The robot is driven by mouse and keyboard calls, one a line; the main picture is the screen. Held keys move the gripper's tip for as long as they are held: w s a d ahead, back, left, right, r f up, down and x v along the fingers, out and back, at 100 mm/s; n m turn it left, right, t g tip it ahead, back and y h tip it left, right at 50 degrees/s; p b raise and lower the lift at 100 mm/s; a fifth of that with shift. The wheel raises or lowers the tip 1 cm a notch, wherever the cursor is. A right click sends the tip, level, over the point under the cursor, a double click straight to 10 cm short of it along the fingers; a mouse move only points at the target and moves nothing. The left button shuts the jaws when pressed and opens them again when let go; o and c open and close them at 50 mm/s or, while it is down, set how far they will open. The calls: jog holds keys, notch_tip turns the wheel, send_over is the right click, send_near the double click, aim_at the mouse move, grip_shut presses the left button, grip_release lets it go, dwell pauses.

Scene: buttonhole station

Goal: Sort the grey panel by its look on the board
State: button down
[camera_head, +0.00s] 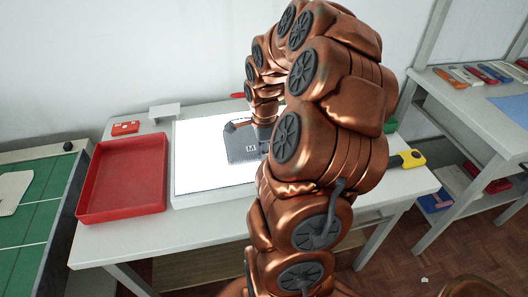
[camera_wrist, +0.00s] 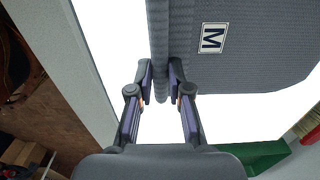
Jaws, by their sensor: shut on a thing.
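The grey panel (camera_head: 240,142) is dark, textured cloth with a white label marked M. It is over the bright white board (camera_head: 192,178) on the table. In the wrist view the panel (camera_wrist: 260,65) fills the upper right, with a rolled, ridge-like edge running down between my fingertips. My gripper (camera_wrist: 160,78) is shut on that edge. I cannot tell whether the panel touches the board (camera_wrist: 160,125) or is raised a little. In the head view my arm hides the board's right part and most of the gripper.
A red tray (camera_head: 88,205) stands left of the board. A small red box (camera_head: 126,128) and a white stand (camera_head: 165,112) are behind. A yellow-black object (camera_head: 408,159) lies at the table's right end, near a green container (camera_head: 390,126). A green-topped table (camera_head: 45,185) is at far left.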

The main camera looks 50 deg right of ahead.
jog(key=shift+r, duration=0.15)
jog(key=shift+r, duration=2.35)
